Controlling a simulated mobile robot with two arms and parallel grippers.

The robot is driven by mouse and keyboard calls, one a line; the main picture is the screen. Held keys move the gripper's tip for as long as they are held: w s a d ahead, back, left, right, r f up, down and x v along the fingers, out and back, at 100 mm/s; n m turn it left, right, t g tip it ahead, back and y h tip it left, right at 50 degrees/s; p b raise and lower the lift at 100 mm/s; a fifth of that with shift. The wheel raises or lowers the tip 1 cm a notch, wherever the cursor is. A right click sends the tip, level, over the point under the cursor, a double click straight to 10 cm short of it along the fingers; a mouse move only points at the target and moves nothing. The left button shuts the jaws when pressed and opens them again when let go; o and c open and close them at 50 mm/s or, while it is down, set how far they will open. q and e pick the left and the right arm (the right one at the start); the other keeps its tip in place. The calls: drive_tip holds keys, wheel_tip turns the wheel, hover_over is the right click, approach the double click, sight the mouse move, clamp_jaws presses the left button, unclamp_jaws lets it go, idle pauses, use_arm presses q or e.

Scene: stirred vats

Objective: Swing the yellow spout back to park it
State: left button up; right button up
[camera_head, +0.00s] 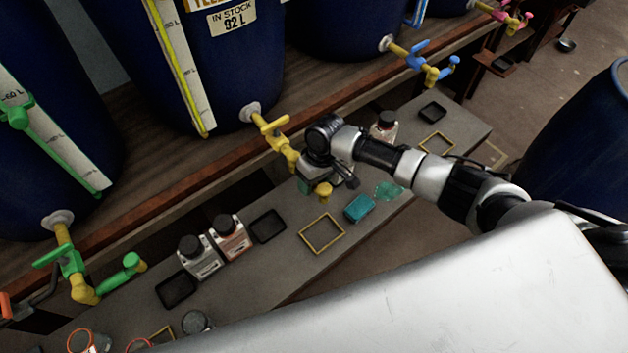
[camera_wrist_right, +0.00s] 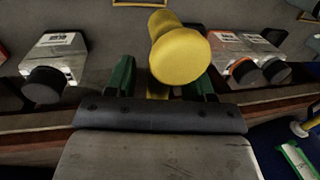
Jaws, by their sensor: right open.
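The yellow spout (camera_head: 324,192) hangs from the yellow tap (camera_head: 280,140) of the middle blue vat, and its rounded end shows just beside my right gripper. My right gripper (camera_head: 311,186) is at the spout, above the grey bench, and hides much of its arm. In the right wrist view the spout (camera_wrist_right: 178,52) rises between the two green fingers (camera_wrist_right: 163,78), which are apart, one on each side of it. I cannot tell whether either finger touches it. My left gripper is not in view.
The green tap (camera_head: 72,270) is at the left and the blue tap (camera_head: 420,58) at the back right. The bench below holds bottles (camera_head: 230,238), a dark tray (camera_head: 267,226), a yellow square frame (camera_head: 321,234) and a teal sponge (camera_head: 359,208). A blue barrel (camera_head: 580,135) stands at the right.

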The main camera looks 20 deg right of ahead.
clamp_jaws()
